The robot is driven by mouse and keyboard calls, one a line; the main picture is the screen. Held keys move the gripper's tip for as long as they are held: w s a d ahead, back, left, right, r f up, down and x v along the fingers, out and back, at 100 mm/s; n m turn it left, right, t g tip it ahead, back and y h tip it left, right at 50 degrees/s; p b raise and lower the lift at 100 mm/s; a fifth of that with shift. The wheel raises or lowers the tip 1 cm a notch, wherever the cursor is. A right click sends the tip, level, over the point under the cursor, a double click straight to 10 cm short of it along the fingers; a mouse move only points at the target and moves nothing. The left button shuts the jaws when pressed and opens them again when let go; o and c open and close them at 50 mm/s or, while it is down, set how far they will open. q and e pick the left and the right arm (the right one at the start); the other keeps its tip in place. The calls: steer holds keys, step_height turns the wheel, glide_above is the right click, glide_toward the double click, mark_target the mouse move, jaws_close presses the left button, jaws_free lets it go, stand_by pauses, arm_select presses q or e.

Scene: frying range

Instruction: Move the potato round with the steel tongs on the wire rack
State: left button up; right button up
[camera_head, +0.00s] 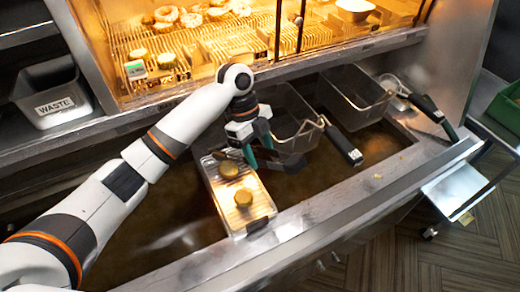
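Two round golden-brown pieces that look like potato rounds lie on a narrow metal rack over the fryer: a far one (228,168) and a near one (243,197). The rack (262,208) has a light rim. My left gripper (268,158) points down just right of the rack's far end, in front of a fryer basket. Dark and green parts show at its fingers. I cannot tell whether it is open or holds something. I cannot make out the steel tongs with certainty. My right gripper is not in view.
Two wire baskets, one near the gripper (290,108) and one farther right (352,92), hang at the fryer, with handles sticking out. A lit cabinet (210,62) with doughnuts and other food stands behind. A waste bin (52,94) is at left. Dark oil fills the fryer.

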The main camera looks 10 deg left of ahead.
arm_select(q)
step_height(320, 180, down, 9)
steer(key=b, duration=0.6)
steer(key=shift+s+d+r, duration=0.1)
steer(key=shift+c, duration=0.6)
steer(key=c, duration=0.3)
step_height(320, 180, up, 12)
steer(key=p, duration=0.7)
steer(key=shift+c, duration=0.2)
steer(key=shift+r, duration=0.15)
